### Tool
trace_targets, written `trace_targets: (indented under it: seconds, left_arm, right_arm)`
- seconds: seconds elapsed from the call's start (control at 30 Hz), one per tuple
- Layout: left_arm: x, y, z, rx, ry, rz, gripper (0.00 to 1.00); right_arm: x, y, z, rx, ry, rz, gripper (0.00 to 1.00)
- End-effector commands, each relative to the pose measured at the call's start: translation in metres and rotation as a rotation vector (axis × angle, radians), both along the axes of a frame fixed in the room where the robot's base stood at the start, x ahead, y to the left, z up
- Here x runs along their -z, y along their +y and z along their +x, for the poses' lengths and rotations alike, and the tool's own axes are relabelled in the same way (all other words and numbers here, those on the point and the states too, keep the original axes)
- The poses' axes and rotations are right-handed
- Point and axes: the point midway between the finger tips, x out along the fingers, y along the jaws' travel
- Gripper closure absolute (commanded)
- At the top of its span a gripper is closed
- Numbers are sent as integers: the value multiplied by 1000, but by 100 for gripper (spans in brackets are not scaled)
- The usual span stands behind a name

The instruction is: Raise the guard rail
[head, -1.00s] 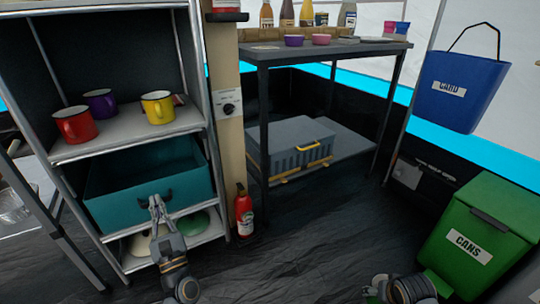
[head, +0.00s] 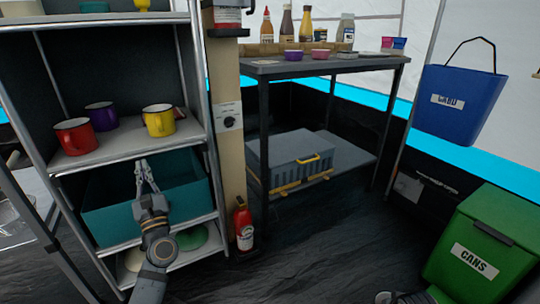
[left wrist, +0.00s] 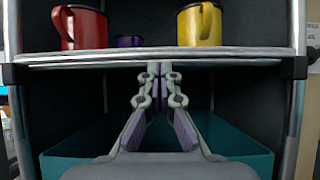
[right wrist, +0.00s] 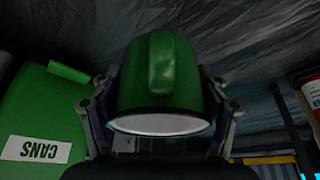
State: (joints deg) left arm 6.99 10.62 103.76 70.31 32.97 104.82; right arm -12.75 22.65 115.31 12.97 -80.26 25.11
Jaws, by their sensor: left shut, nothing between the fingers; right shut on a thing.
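A metal rail (left wrist: 225,56), taken to be the guard rail, runs along the front of the mug shelf, with dark end pieces at both sides. It also shows in the head view (head: 100,160). My left gripper (head: 141,163) is shut and empty, in front of the teal bin. In the left wrist view its fingertips (left wrist: 157,70) are at the rail's lower edge; I cannot tell whether they touch it. My right gripper (right wrist: 165,108) is shut on a green mug (right wrist: 150,85), which hides part of the fingers.
Red (head: 76,136), purple (head: 101,115) and yellow (head: 158,121) mugs stand behind the rail. The teal bin (head: 110,215) is on the shelf below. The green cans bin (head: 490,240) is at right. Floor between is clear.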

Motion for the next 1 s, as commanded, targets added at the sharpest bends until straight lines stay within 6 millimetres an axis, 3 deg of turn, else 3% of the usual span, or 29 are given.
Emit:
trace_targets:
  seconds: [0.4,0.57,0.8,1.0]
  left_arm:
    - [-6,0,0,0,0,0,100]
    - [-32,0,0,1,0,-1,100]
    - [-87,0,0,1,0,0,100]
    - [-91,0,0,1,0,0,100]
  right_arm:
    - [-5,0,0,0,-1,0,61]
    - [-28,0,0,0,-1,0,61]
    - [-76,0,0,0,-1,0,61]
    - [-78,0,0,0,0,0,61]
